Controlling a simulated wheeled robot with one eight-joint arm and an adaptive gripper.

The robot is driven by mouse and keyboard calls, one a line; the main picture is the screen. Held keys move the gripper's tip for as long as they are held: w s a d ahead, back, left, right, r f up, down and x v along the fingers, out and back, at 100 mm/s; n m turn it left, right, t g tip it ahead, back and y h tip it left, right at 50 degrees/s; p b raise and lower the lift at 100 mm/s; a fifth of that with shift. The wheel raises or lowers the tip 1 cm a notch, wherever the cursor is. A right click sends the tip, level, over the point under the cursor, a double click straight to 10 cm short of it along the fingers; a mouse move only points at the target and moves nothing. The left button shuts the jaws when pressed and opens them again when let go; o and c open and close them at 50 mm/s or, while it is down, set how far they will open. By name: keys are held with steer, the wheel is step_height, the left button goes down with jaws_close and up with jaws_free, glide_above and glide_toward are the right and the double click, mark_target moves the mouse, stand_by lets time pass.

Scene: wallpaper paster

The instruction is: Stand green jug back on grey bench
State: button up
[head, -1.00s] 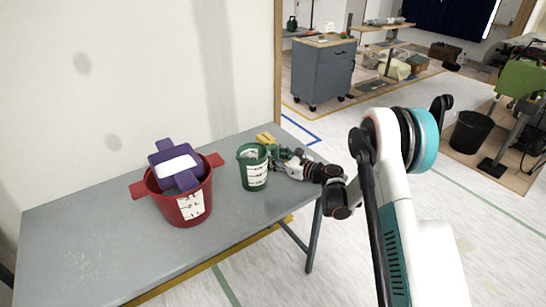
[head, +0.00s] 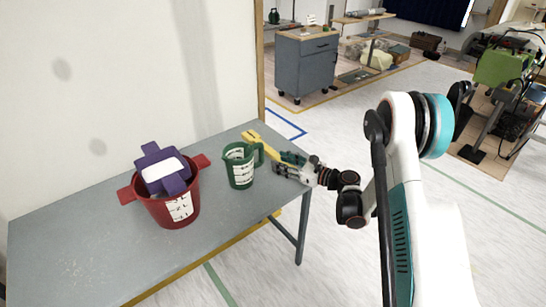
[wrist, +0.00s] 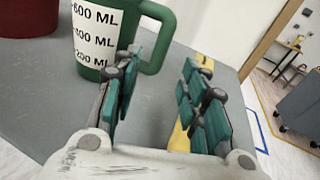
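The green jug (head: 240,167) stands upright on the grey bench (head: 100,248), near its right end. In the wrist view the jug (wrist: 92,42) shows a white label with volume marks, and its handle faces right, toward my gripper. My gripper (head: 284,165) is to the right of the jug, above the bench. In the wrist view its two teal-padded fingers (wrist: 160,88) are spread with a gap between them, and nothing is held. The left finger overlaps the jug's lower right side in that view; the jug's handle appears beyond the fingers.
A red bucket (head: 172,208) with a purple container (head: 163,170) inside stands left of the jug. A yellow tool (head: 255,140) lies behind the jug and gripper. The bench front is clear. A wall runs along the back.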

steer(key=shift+s+d+r, duration=0.1)
steer(key=shift+s+d, duration=0.2)
steer(key=shift+d, duration=0.1)
steer(key=shift+r, duration=0.25)
steer(key=s+r+n+g+h, duration=0.1)
steer(key=s+r+n+h, duration=0.2)
steer(key=s+r+n, duration=0.4)
steer(key=s+r+n+g+h, duration=0.25)
steer(key=s+r+n, duration=0.25)
steer(key=r, duration=0.5)
steer(key=s+d+r+n+h, duration=0.1)
steer(key=s+d+n+h, duration=0.1)
steer(key=s, duration=0.7)
steer(key=s+d+n+h, duration=0.3)
steer(key=s+n, duration=0.3)
steer(key=s, duration=0.3)
steer(key=s+d+r+n+h, duration=0.1)
steer(key=s+d+n+h, duration=0.2)
steer(key=s, duration=0.6)
steer(key=shift+s+d+r+n, duration=0.15)
steer(key=shift+d+r+n, duration=0.15)
steer(key=shift+d+n, duration=0.55)
steer(key=shift+a, duration=0.2)
